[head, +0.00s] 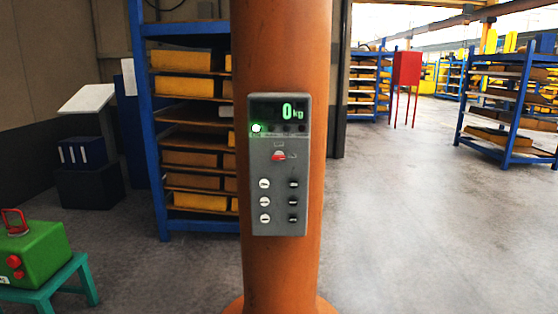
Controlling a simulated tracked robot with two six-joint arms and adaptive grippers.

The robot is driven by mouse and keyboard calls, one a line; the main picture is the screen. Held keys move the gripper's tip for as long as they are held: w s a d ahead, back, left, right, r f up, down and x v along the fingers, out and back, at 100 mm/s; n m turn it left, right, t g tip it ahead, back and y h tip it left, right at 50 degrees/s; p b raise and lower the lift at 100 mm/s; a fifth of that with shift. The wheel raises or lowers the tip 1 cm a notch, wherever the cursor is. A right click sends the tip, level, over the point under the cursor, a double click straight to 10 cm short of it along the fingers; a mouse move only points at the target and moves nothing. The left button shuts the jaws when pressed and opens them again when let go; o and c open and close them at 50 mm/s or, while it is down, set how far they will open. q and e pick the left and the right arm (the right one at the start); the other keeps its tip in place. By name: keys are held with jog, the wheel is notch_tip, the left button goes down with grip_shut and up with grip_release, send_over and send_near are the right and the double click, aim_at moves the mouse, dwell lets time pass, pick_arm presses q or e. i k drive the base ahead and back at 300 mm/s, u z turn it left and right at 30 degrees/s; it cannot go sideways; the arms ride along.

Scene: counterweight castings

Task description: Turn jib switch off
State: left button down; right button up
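A grey control box (279,222) is mounted on the front of an orange column (278,60). Its dark display (293,112) reads 0 kg in green, and a round green light (256,128) glows below it at the left. A red switch (278,156) sits in the upper middle of the panel, with small markings too fine to read. Below it are white buttons (264,201) on the left and black buttons (293,201) on the right. Neither of my grippers shows in the head view.
A blue rack (152,130) with yellow and brown castings stands behind the column. A green box (34,255) with a red handle sits on a teal stool (62,283) at the lower left. A red cabinet (407,68) stands farther back. The floor at the right is clear.

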aim_at(278, 156)
jog(key=z, duration=0.05)
jog(key=k, duration=1)
jog(key=u, duration=0.85)
jog(key=i, duration=2.15)
jog(key=z, duration=0.7)
jog(key=k, duration=0.75)
jog(key=z, duration=0.25)
jog(key=i, duration=0.6)
jog(key=u, duration=0.05)
